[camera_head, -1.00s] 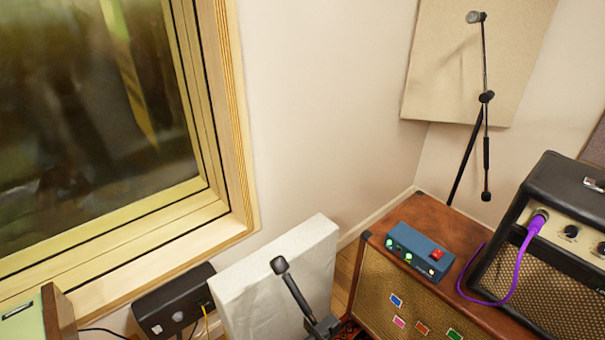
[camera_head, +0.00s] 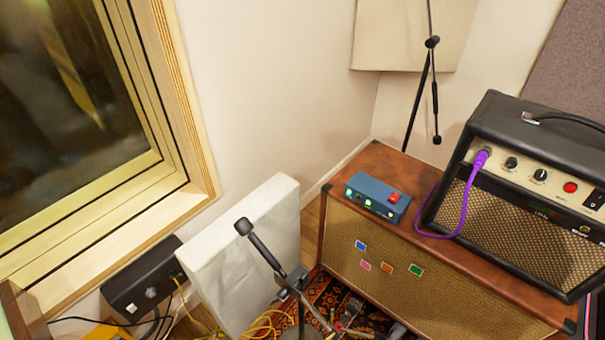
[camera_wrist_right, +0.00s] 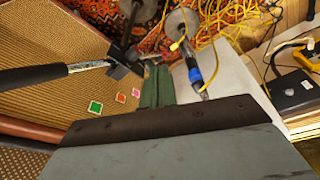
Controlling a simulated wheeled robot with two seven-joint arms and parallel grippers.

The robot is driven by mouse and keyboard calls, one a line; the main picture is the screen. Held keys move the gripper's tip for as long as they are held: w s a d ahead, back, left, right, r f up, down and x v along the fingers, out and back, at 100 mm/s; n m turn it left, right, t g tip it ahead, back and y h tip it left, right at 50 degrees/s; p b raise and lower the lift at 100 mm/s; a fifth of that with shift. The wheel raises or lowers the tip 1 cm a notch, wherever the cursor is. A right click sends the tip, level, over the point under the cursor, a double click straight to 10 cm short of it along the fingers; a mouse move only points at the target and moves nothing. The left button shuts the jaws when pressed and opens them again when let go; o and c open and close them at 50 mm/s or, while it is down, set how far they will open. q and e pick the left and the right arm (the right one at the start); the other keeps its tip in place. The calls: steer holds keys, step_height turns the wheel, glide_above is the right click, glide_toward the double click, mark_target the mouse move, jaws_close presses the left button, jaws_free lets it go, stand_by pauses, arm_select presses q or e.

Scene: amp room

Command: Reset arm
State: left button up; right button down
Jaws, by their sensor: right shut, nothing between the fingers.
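In the right wrist view, my right gripper (camera_wrist_right: 157,88) points away from the camera, its grey-green fingers together and nothing visible between them. The fingers are in front of the rug and the cabinet front. The wide grey body with a dark band fills the bottom of that view. Neither gripper shows in the head view. My left gripper is in neither view.
A short microphone (camera_head: 262,248) on a stand is in front of a pale panel (camera_head: 245,250). A brown speaker cabinet (camera_head: 350,225) carries a blue box (camera_head: 377,196) and a black amp (camera_head: 530,180) with a purple cable. Yellow cables (camera_wrist_right: 225,25) lie on the rug.

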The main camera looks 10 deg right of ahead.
steer(key=s+d+f+g, duration=0.1)
steer(key=s+d+f, duration=0.2)
steer(key=s+f, duration=1.5)
step_height(320, 180, down, 3)
steer(key=shift+s+f+g, duration=0.2)
steer(key=shift+s+g, duration=0.1)
steer(key=shift+s, duration=0.05)
steer(key=shift+d+n, duration=0.1)
steer(key=shift+n, duration=0.2)
